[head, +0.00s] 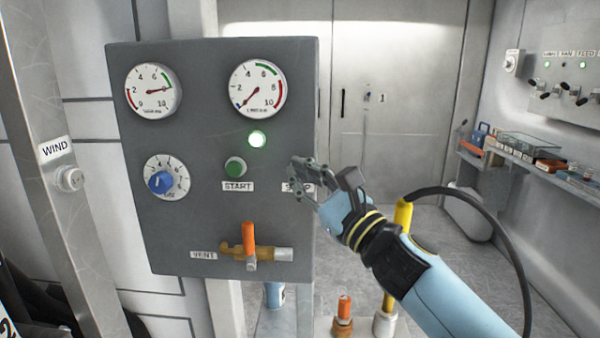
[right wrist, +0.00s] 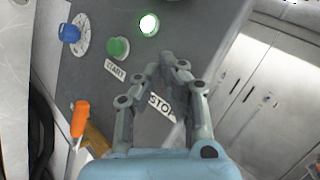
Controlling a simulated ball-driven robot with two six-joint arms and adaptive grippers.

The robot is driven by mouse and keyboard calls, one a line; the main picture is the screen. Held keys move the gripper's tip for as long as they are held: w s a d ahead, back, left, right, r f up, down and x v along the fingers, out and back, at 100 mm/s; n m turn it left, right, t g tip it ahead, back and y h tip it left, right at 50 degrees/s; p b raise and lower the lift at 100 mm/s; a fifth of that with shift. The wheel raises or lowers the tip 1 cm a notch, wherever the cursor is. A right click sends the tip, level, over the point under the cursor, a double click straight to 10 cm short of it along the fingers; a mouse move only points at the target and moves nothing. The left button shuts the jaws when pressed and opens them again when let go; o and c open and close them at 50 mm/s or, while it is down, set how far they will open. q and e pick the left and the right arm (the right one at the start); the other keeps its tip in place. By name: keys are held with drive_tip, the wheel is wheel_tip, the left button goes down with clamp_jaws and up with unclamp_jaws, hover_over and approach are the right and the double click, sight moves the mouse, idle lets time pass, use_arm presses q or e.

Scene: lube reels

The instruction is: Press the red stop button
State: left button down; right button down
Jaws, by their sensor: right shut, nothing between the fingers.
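The stop button itself is hidden behind my right gripper in both views; no red of it shows. Its STOP label (head: 298,187) is partly covered by the gripper, and it also shows between the fingers in the right wrist view (right wrist: 160,105). My right gripper (head: 297,163) is shut and empty, with its fingertips over the place above the STOP label on the grey control panel (head: 200,220). I cannot tell whether the tips touch anything. The green START button (head: 235,168) is to the left of the fingertips. My left gripper is not in view.
The panel carries two gauges (head: 154,90) (head: 258,88), a lit green lamp (head: 257,139), a blue knob (head: 160,182) and an orange-handled vent valve (head: 249,240) below. A shelf (head: 540,170) runs along the right wall. Open floor lies behind my right arm.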

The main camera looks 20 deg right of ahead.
drive_tip(key=shift+w+d, duration=0.1)
drive_tip(key=shift+w, duration=0.15)
drive_tip(key=shift+s, duration=0.1)
idle(0.6)
drive_tip(key=shift+s+a, duration=0.4)
drive_tip(key=shift+s, duration=0.3)
drive_tip(key=shift+s, duration=0.1)
drive_tip(key=s, duration=0.1)
drive_tip(key=s+a, duration=0.1)
drive_tip(key=s, duration=0.1)
drive_tip(key=s+a, duration=0.1)
drive_tip(key=shift+s+a, duration=0.1)
drive_tip(key=shift+s, duration=0.05)
idle(0.6)
